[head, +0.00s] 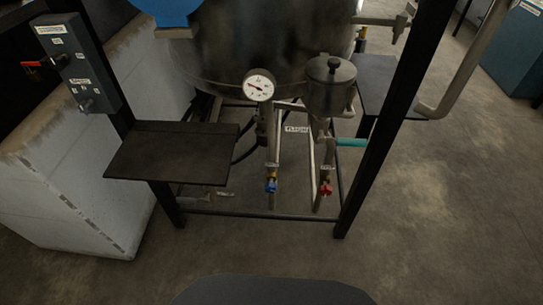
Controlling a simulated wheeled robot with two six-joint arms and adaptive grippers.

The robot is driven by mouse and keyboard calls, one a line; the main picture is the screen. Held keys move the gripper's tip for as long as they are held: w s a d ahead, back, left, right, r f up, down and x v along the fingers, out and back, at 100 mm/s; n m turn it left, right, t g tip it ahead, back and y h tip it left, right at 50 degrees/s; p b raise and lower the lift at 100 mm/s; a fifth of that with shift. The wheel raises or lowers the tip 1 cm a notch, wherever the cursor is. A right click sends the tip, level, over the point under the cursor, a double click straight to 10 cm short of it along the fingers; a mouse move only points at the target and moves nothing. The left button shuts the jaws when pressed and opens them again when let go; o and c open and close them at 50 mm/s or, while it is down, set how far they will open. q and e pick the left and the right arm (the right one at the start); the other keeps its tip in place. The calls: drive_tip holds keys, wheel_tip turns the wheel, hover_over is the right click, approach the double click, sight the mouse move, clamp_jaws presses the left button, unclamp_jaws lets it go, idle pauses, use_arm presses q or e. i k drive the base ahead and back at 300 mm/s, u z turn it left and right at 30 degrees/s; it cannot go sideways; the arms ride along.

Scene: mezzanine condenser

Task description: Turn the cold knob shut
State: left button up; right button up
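A small blue knob (271,186) sits on a thin vertical pipe low in the middle of the frame, below the pressure gauge. By its colour it looks like the cold knob, but I can read no label on it. A red knob (326,189) sits on a similar pipe to its right. How far either knob is turned cannot be told at this size. Neither of my grippers is in view, and nothing touches the knobs.
A dark frame post (388,125) rises right of the pipes. A black shelf (170,153) juts out at left, below a switch box (76,62). A gauge (258,86) and metal pot (331,85) stand above the knobs. The floor (270,250) in front is clear.

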sight(270, 188)
drive_tip(key=k, duration=0.5)
drive_tip(key=z, duration=1.5)
drive_tip(key=i, duration=0.8)
drive_tip(key=u, duration=0.85)
